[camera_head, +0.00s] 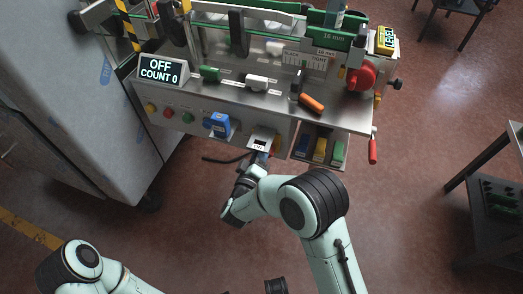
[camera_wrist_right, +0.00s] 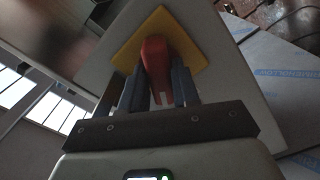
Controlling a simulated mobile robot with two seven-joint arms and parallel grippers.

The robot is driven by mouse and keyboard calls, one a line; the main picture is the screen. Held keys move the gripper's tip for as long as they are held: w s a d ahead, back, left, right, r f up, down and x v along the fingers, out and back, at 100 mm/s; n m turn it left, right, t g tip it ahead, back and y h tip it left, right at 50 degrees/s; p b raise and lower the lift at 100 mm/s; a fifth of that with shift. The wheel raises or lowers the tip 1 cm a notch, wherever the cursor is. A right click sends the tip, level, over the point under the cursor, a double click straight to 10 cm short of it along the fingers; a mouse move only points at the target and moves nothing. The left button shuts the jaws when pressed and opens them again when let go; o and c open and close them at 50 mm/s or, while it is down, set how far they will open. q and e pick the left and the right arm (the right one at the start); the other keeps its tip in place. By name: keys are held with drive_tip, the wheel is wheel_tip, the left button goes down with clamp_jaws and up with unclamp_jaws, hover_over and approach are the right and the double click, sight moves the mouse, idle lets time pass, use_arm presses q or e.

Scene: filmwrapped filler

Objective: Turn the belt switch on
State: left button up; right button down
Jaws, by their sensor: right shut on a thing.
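The belt switch shows in the right wrist view as a red handle (camera_wrist_right: 155,62) on a yellow diamond-shaped plate (camera_wrist_right: 182,38) with a pale panel behind it. My right gripper (camera_wrist_right: 157,88) has its two fingers on either side of the red handle and is shut on it. In the head view my right gripper (camera_head: 262,160) is at the machine's front, just below a small white-topped box (camera_head: 263,137); the handle is hidden there. The display (camera_head: 162,69) reads OFF, COUNT 0. My left arm shows at the bottom left, its gripper out of view.
The machine's front also carries several coloured buttons (camera_head: 169,114), a blue part (camera_head: 217,124) and coloured bins (camera_head: 320,149). A red rotary knob (camera_head: 361,77) is at the right. A grey cabinet (camera_head: 75,90) stands left. The floor to the right is open up to a dark rack (camera_head: 500,195).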

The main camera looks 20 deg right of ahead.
use_arm(q)
drive_tip(key=shift+t, duration=0.5)
drive_tip(key=shift+w+a+f+b, duration=0.35)
drive_tip(key=shift+w+f+b, duration=0.25)
drive_tip(key=shift+w, duration=0.2)
drive_tip(key=shift+w+a+f+b, duration=0.35)
drive_tip(key=shift+w+f+b, duration=0.1)
drive_tip(key=shift+w+f, duration=0.3)
use_arm(e)
drive_tip(key=shift+m, duration=5.6)
use_arm(q)
drive_tip(key=shift+w, duration=0.1)
use_arm(e)
drive_tip(key=c, duration=0.9)
unclamp_jaws()
